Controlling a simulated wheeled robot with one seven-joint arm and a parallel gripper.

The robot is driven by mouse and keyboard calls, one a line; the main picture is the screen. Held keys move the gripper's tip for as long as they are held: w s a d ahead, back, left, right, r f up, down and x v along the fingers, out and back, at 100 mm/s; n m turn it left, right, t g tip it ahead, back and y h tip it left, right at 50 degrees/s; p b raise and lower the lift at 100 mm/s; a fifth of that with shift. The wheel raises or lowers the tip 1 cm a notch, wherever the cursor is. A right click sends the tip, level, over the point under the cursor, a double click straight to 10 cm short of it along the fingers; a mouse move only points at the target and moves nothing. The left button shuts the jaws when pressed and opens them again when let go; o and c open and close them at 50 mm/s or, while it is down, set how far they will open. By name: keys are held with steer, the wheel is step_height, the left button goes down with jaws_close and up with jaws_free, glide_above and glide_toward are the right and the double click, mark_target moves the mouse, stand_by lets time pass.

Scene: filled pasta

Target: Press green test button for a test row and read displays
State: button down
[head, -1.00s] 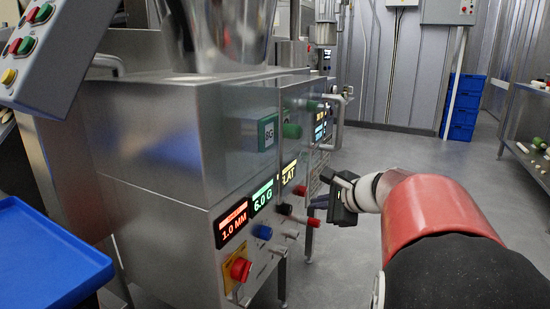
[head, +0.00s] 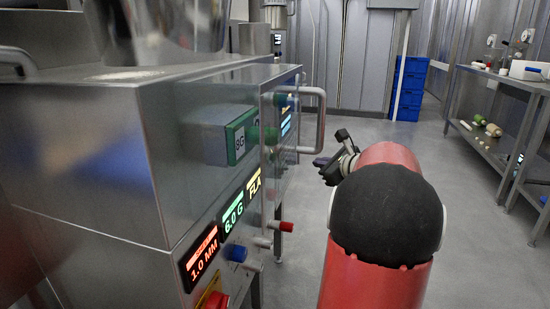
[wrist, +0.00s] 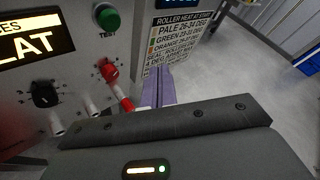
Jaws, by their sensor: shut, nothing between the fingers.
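The green test button (wrist: 107,17) is round, with "TEST" printed under it, at the top of the panel in the wrist view. A green knob (head: 270,136) shows on the machine side in the head view; I cannot tell if it is the same button. Displays read 1.0 MM in red (head: 201,258), 6.0 G in green (head: 233,213) and a partly cut "FLA" in yellow (head: 254,187); the wrist view shows "LAT" (wrist: 35,43). My gripper (head: 323,170) is shut and empty, right of the panel. Its purple fingertips (wrist: 158,88) are apart from the button.
A red knob (wrist: 109,71), a black dial (wrist: 44,94) and white-tipped levers sit below the button. A roller heat chart (wrist: 182,38) is to the right. A metal handle (head: 321,120) juts from the machine. Open floor lies right, before blue crates (head: 409,88) and a shelf (head: 510,140).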

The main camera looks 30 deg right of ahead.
steer(key=shift+w+a, duration=0.1)
steer(key=w+a, duration=0.5)
steer(key=w, duration=0.1)
steer(key=shift+w+a, duration=0.3)
stand_by(2.0)
steer(key=shift+w+a+b, duration=0.3)
steer(key=shift+b, duration=0.05)
steer(key=shift+w+a, duration=0.3)
stand_by(0.7)
stand_by(0.3)
steer(key=shift+s+d, duration=0.55)
steer(key=shift+s, duration=0.05)
